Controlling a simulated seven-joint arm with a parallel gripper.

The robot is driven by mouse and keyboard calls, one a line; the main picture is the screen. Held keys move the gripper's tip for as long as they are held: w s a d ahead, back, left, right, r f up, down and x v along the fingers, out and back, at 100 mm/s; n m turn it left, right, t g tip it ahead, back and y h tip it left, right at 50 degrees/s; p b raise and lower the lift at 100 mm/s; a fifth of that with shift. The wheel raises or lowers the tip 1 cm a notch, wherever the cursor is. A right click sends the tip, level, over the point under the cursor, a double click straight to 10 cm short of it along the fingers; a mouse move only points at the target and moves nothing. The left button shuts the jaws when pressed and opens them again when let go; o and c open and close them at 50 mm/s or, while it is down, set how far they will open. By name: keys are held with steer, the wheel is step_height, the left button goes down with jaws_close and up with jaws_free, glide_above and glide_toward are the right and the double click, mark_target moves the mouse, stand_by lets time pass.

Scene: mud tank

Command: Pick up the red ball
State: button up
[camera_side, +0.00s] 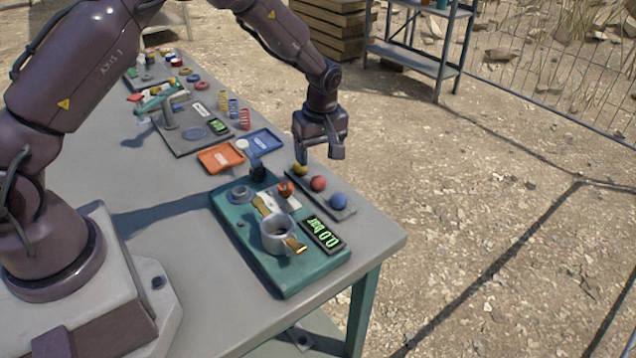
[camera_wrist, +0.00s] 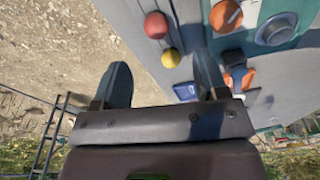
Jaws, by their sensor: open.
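The red ball (camera_side: 318,183) rests on a dark strip (camera_side: 341,212) near the table's right edge, between a yellow ball (camera_side: 300,170) and a blue ball (camera_side: 338,201). In the wrist view the red ball (camera_wrist: 156,25) is at the top, with the yellow ball (camera_wrist: 171,58) just below it. My gripper (camera_side: 318,158) is above the table's edge, near the yellow ball's end of the strip. In the wrist view my gripper (camera_wrist: 161,75) has its two fingers well apart, with nothing held. The blue ball is not visible in the wrist view.
A teal panel (camera_side: 227,228) with a grey cup (camera_side: 279,236) and a green display (camera_side: 323,236) stands left of the balls. An orange tray (camera_side: 220,158) and a blue tray (camera_side: 265,142) lie behind. The table (camera_side: 375,236) is bare at its front right corner.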

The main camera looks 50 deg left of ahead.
mark_target(318, 177)
steer(key=f, duration=0.6)
steer(key=a+f, duration=0.1)
steer(key=f, duration=0.1)
steer(key=shift+w+f, duration=0.4)
steer(key=c, duration=1)
